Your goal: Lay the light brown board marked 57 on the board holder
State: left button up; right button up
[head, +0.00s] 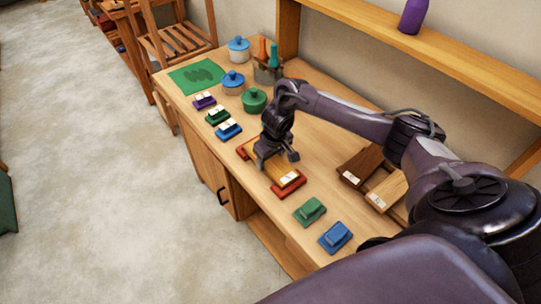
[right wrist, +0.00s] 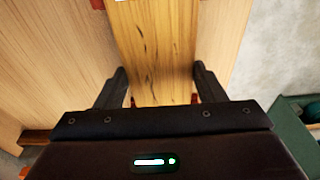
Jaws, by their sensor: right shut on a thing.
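My right gripper (head: 274,160) is shut on a light brown board (head: 281,172), with a finger at each long side. In the right wrist view the board (right wrist: 155,50) runs lengthwise between the fingers (right wrist: 160,88). A white label shows at its near end in the head view, but its number is too small to read. The red board holder (head: 289,188) has a part under the near end of the board and another at the far end. The board is over both parts; I cannot tell whether it rests on them. My left gripper is not in view.
A dark brown board (head: 362,163) and another light brown board (head: 393,187) lie to the right. Small labelled blocks, lidded pots and a green mat (head: 197,75) occupy the far bench. A shelf (head: 450,65) runs above the bench.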

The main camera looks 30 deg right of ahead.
jog(key=shift+f, duration=0.3)
dwell(0.5)
jog(key=o, duration=1.4)
jog(key=shift+o, duration=0.2)
notch_tip(320, 180, up, 7)
jog(key=p, duration=0.8)
jog(key=shift+p, duration=0.3)
